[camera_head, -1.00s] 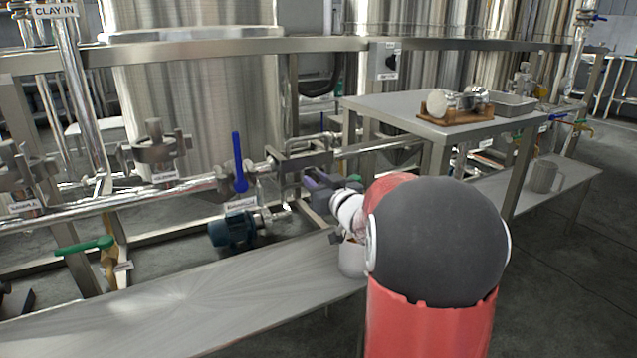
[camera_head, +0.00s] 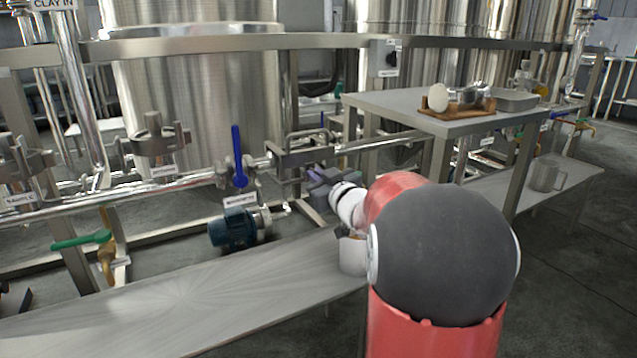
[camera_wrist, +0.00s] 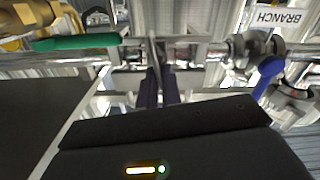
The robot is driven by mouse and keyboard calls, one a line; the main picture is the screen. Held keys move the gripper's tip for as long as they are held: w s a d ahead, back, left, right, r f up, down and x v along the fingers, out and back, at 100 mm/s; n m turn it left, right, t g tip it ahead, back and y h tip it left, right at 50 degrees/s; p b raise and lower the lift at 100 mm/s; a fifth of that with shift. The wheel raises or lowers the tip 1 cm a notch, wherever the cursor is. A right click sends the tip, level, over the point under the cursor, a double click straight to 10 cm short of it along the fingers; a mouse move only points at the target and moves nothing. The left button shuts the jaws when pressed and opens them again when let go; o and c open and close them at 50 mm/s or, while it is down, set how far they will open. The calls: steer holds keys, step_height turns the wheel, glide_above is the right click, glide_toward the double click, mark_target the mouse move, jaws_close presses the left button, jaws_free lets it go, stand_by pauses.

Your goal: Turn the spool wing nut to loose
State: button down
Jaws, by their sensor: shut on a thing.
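My gripper (camera_wrist: 153,75) is at the pipe line, its two dark fingers close together. In the wrist view they are shut on a thin upright metal piece, the spool wing nut (camera_wrist: 152,48); its far end and body are hard to make out. In the head view my gripper (camera_head: 312,183) is just below the rectangular metal frame of the spool (camera_head: 300,150) on the pipe, and the nut itself is hidden there.
A blue-handled valve (camera_head: 238,160) stands left of the spool, also seen in the wrist view (camera_wrist: 268,70). A green handle (camera_head: 80,240) is at the lower left. A blue pump (camera_head: 232,230) sits below the pipe. A bench (camera_head: 150,305) runs in front; a steel table (camera_head: 400,105) stands right.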

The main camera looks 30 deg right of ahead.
steer(key=n+b, duration=0.1)
steer(key=n, duration=0.3)
steer(key=f+n+b, duration=0.1)
steer(key=n, duration=0.3)
steer(key=a+f+n+b, duration=0.1)
steer(key=n+b, duration=0.1)
steer(key=n, duration=0.2)
steer(key=shift+s+d+f+n, duration=0.1)
steer(key=shift+n, duration=1.6)
steer(key=c, duration=1.6)
jaws_free()
steer(key=shift+d, duration=0.15)
steer(key=shift+o, duration=0.2)
